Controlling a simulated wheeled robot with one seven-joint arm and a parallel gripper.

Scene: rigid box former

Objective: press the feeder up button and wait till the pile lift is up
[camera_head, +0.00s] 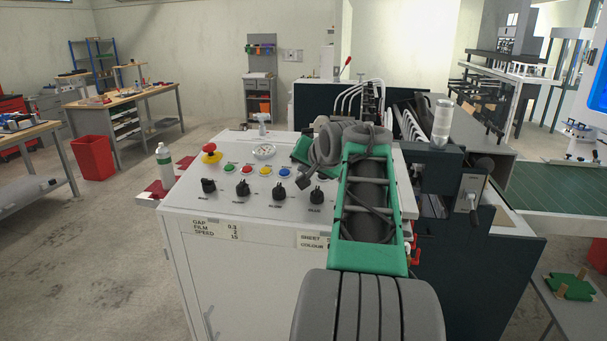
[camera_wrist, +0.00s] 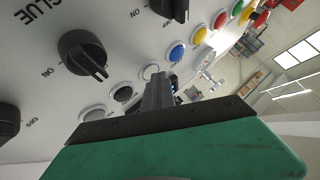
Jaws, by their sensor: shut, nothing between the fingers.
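The white control panel (camera_head: 217,190) has a row of round buttons and several black knobs. Green (camera_head: 228,168), red (camera_head: 246,170), yellow (camera_head: 264,171) and blue (camera_head: 285,172) buttons show in the head view. The wrist view also shows a white button (camera_wrist: 150,72), a black button (camera_wrist: 122,93) and a pale button (camera_wrist: 92,113). Their labels are unreadable, so I cannot tell which is feeder up. My gripper (camera_wrist: 159,80) is shut and empty, its tips close to the white button; contact is unclear. My arm hides that end of the panel. I cannot identify the pile lift.
A red bin (camera_head: 95,157) and workbenches are farther left, with open floor between.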

